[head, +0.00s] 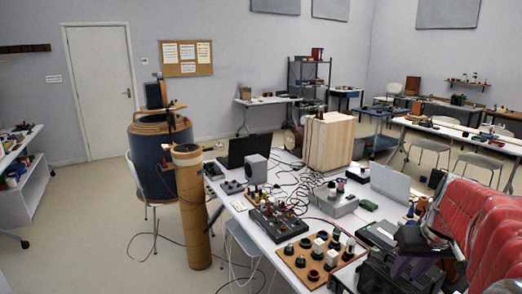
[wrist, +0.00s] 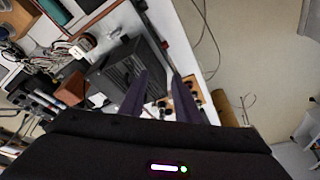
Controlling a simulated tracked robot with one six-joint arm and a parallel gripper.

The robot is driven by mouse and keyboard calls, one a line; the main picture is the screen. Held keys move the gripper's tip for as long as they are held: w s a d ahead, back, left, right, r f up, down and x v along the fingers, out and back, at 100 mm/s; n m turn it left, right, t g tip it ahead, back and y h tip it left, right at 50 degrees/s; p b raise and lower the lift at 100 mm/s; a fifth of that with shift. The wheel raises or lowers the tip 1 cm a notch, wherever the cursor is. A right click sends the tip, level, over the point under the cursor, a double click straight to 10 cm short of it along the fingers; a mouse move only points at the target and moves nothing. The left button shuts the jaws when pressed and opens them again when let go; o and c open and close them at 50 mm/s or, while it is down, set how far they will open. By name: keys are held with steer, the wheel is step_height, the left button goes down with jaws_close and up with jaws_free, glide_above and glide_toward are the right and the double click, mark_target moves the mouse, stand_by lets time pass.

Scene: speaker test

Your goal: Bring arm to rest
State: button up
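My gripper (head: 408,270) is at the lower right of the head view, at the end of my red-covered arm, over or close in front of dark equipment at the table's near end. In the wrist view my gripper (wrist: 161,76) shows two dark purple fingers standing apart, with a gap between them. I see nothing held between them. Whether the fingers touch the equipment below, I cannot tell.
Below is a white table (head: 235,206) crowded with a wooden board of knobs (head: 318,262), a black control box (head: 278,222), a laptop (head: 388,184) and a slatted wooden box (head: 329,142). A tan cylinder (head: 193,215) stands left of it. Floor (head: 90,240) at left is clear.

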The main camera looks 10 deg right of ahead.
steer(key=s+a+n+t, duration=0.1)
steer(key=s+a+n, duration=0.1)
steer(key=a, duration=1.3)
steer(key=s+a+n+t+y, duration=0.1)
steer(key=s+a, duration=0.3)
steer(key=a, duration=1.1)
steer(key=shift+s+n, duration=0.25)
steer(key=shift+n, duration=0.35)
steer(key=shift+a, duration=0.1)
